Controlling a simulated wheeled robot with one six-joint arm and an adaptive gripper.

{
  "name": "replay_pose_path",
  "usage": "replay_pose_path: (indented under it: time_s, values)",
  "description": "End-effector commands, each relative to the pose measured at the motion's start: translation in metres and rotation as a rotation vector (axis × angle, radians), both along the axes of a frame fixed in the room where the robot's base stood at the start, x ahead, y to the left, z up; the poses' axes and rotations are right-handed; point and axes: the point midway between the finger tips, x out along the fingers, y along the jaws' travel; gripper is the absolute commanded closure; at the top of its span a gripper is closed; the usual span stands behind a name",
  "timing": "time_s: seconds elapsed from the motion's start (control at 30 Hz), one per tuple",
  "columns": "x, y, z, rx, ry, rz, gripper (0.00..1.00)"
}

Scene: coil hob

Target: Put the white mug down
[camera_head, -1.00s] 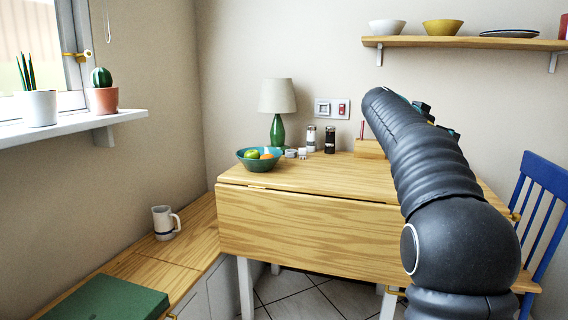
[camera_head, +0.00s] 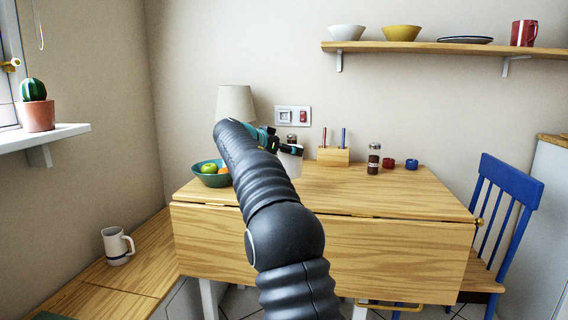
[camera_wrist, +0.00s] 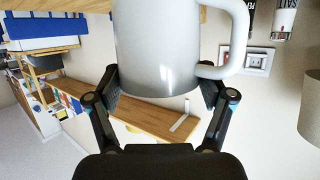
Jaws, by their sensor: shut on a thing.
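The white mug (camera_wrist: 160,45) is between the two fingers of my gripper (camera_wrist: 160,87) in the wrist view, with its handle to the right. My gripper is shut on its sides. In the head view the mug (camera_head: 291,164) shows partly behind my arm, over the back part of the wooden table (camera_head: 390,190). I cannot tell whether its base touches the tabletop. Another whitish mug with a dark band (camera_head: 117,247) stands on the low wooden bench at the left.
A green bowl of fruit (camera_head: 212,180) and a lamp (camera_head: 236,103) are left of the held mug. A wooden holder (camera_head: 333,156), a dark shaker (camera_head: 374,159) and small red and blue items (camera_head: 411,164) stand to its right. The table's front right is clear.

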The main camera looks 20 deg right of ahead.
Motion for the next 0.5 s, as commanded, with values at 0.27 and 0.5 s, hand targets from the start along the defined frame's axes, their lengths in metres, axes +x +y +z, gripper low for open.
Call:
replay_pose_path:
  time_s: [0.27, 0.5]
  values:
    - [0.019, 0.007, -0.014, -0.002, -0.002, -0.004, 0.65]
    - [0.018, 0.006, -0.046, -0.001, 0.0, -0.004, 0.65]
